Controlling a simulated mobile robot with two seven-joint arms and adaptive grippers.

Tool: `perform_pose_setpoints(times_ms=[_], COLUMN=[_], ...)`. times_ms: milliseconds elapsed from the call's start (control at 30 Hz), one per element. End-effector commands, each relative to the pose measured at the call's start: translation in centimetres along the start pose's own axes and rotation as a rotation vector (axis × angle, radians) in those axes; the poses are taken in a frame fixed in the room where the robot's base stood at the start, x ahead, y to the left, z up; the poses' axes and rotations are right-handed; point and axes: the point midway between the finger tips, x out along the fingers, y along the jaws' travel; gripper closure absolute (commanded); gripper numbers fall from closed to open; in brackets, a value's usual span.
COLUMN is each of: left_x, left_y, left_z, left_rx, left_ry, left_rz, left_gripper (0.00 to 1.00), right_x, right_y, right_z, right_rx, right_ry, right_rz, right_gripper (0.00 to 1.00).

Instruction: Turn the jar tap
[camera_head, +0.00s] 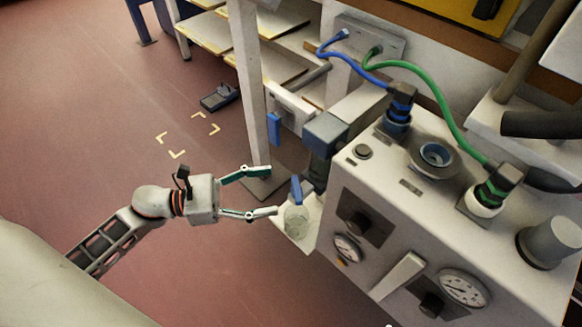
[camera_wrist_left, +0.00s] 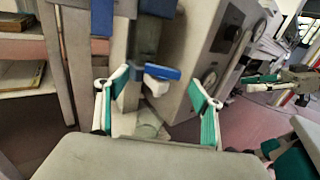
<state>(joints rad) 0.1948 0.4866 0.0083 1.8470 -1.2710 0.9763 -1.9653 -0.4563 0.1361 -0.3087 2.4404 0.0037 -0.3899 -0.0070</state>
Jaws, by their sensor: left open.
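The jar tap's blue lever (camera_head: 297,188) sticks up above a clear glass jar (camera_head: 296,221) on a small pale shelf beside the machine. My left gripper (camera_head: 268,191) is open, with its fingertips close to the left of the lever and jar. In the left wrist view, the blue lever (camera_wrist_left: 162,72) lies across the gap between the fingers (camera_wrist_left: 157,88), beyond the tips. The jar (camera_wrist_left: 149,122) shows lower between them, partly hidden by my gripper body. I cannot tell whether a finger touches anything. What seems to be my right gripper (camera_wrist_left: 268,79) shows small at the right, its jaws unclear.
The machine box (camera_head: 360,190) with gauges, knobs and a white lever (camera_head: 398,275) stands right of the jar. Blue and green hoses (camera_head: 425,85) run above it. A grey post (camera_head: 247,85) stands behind my gripper. The red floor at left is mostly clear.

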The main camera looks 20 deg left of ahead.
Motion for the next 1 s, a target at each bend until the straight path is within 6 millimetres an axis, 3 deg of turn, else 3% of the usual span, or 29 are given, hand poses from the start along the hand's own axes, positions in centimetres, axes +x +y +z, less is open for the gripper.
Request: perform_pose_setpoints(times_ms=[167, 600, 1000], left_x=[0.5, 6.6, 7.6], left_y=[-0.8, -0.8, -0.9], left_z=[0.1, 0.1, 0.0], left_rx=[0.018, 0.016, 0.014], left_ry=[-0.001, -0.002, 0.001], left_rz=[-0.033, -0.029, -0.029], left_gripper=[0.33, 0.33, 0.33], right_x=[-0.1, -0.5, -0.4], right_y=[0.0, 0.0, 0.1], right_z=[-0.1, 1.1, 1.4], right_rx=[0.002, -0.008, -0.010], right_ry=[0.001, -0.026, -0.030], right_rz=[0.000, -0.003, -0.002], right_gripper=[0.60, 0.60, 0.60])
